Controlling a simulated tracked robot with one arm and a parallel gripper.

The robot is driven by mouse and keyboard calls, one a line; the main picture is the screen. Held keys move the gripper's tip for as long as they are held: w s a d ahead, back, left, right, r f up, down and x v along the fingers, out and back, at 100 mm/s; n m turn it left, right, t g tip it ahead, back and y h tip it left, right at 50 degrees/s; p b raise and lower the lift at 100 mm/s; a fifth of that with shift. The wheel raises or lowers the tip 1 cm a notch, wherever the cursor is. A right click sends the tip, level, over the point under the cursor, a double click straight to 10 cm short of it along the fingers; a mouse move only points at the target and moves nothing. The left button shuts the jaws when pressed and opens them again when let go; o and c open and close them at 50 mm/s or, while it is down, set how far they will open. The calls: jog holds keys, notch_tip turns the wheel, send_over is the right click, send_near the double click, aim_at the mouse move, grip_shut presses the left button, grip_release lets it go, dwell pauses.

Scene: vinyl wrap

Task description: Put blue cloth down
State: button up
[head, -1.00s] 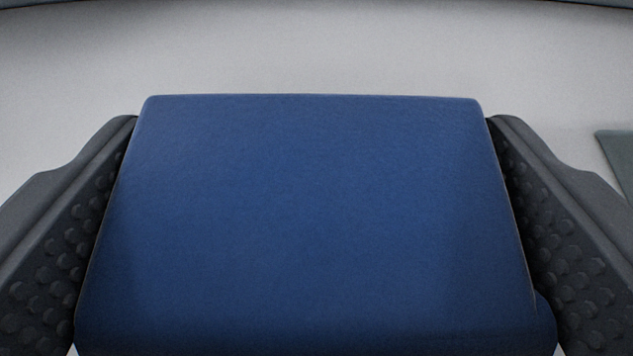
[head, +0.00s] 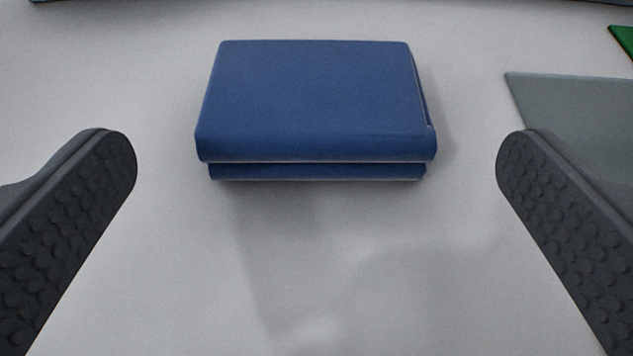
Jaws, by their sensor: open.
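The blue cloth (head: 312,100) is a folded block with two visible layers at its near edge. It lies flat on the pale grey surface (head: 330,260) in the upper middle of the head view. My gripper (head: 316,155) is open, with one dark, studded finger at each side of the picture. Both fingers are clear of the cloth, and the cloth lies ahead of the space between them. Nothing is held.
A flat grey-green sheet (head: 580,115) lies at the right, partly behind my right finger. A green piece (head: 625,42) shows at the upper right edge. A dark edge runs along the top. The surface left of the cloth is clear.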

jog(key=shift+v, duration=2.5)
